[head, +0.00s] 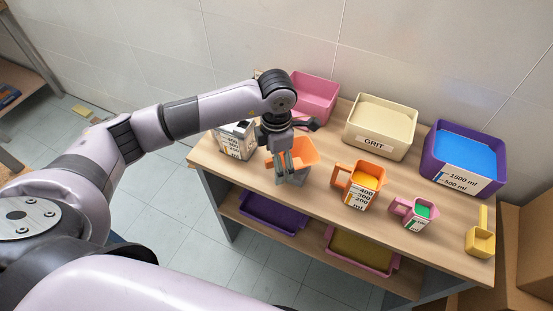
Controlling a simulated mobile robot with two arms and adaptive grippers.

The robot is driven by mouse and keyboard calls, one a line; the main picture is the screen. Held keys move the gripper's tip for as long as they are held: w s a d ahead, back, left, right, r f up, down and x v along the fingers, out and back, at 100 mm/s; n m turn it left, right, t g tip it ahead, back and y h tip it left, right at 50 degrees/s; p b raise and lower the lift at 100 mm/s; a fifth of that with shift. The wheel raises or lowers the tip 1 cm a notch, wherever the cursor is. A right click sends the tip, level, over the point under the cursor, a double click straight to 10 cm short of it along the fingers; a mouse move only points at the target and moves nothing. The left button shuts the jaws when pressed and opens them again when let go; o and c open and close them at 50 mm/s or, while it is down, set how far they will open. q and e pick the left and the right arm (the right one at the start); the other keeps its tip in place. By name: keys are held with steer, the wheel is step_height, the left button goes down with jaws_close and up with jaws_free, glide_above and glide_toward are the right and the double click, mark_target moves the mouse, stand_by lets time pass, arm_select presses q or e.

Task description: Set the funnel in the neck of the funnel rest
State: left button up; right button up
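An orange square-mouthed piece (304,150), which looks like the funnel, is near the middle of the table. My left gripper (289,176) points down at its near side, its two grey fingers close together and overlapping it in the picture. Whether they grip it or only stand in front is unclear. A greyish part shows below the orange piece; I cannot tell whether it is the funnel rest, nor whether the orange piece sits in a neck. My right gripper is out of view.
On the wooden table (325,215) stand a white labelled box (238,143), a pink bin (317,91), a cream GRIT bin (379,122), a purple bin (461,176), an orange measuring jug (357,192), a small pink jug (412,216) and a yellow scoop (481,244). Trays lie on the shelf below.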

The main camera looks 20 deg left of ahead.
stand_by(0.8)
arm_select(q)
steer(key=shift+f+b, duration=1.2)
steer(key=shift+b, duration=0.05)
steer(key=o, duration=1.2)
steer(key=shift+c, duration=0.2)
steer(key=shift+r, duration=0.1)
